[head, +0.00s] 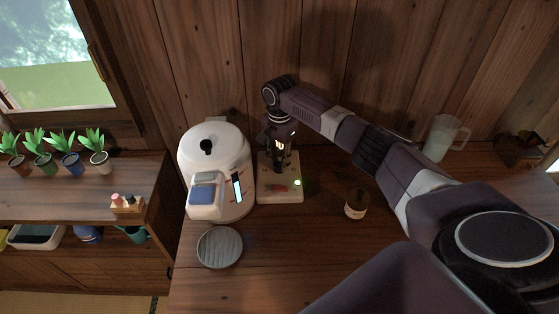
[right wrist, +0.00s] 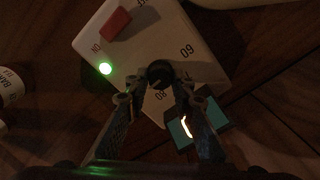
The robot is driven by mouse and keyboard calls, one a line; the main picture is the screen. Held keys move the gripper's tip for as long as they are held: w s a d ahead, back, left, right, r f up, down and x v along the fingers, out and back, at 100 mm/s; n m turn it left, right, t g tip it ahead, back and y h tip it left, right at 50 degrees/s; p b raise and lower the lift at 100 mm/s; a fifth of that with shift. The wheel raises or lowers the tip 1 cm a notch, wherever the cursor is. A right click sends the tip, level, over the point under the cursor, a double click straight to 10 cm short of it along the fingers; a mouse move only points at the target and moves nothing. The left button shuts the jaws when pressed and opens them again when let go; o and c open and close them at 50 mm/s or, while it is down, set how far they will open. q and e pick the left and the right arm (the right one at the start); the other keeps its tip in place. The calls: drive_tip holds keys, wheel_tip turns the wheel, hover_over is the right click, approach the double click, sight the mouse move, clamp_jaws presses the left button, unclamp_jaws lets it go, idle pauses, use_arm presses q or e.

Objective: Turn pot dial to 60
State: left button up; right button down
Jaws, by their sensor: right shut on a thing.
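The dial is a round black knob (right wrist: 160,73) on a white panel (right wrist: 205,72) in the right wrist view. Printed marks around it include 60 and 80. I cannot tell clearly which mark it points to. My right gripper (right wrist: 158,88) is shut on the knob, one finger on each side. In the head view the right gripper (head: 281,163) points down over the pale panel (head: 285,197), hiding the dial. A white rounded appliance (head: 214,145) with a black lid knob stands just left of the panel. My left gripper is not in view.
The panel has a red switch (right wrist: 115,23) marked ON and a lit green lamp (right wrist: 105,68). A ribbed round dish (head: 220,248) lies in front, a small jar (head: 356,205) to the right, and a clear pitcher (head: 441,138) farther right. Potted plants line the left shelf.

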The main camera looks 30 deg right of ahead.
drive_tip(key=shift+r+n+p, duration=0.2)
drive_tip(key=shift+n+p, duration=1)
drive_tip(key=n+p, duration=0.1)
drive_tip(key=n, duration=0.2)
drive_tip(key=shift+a+f+n+p, duration=0.1)
drive_tip(key=shift+n+p, duration=0.2)
drive_tip(key=n+p, duration=0.1)
drive_tip(key=n, duration=0.3)
drive_tip(key=shift+f+n, duration=0.1)
drive_tip(key=shift+n, duration=0.2)
drive_tip(key=n, duration=0.5)
drive_tip(key=shift+p, duration=0.3)
drive_tip(key=n, duration=1)
drive_tip(key=n+b, duration=0.1)
drive_tip(key=n, duration=0.4)
drive_tip(key=shift+n+b, duration=0.35)
drive_tip(key=shift+n, duration=2.15)
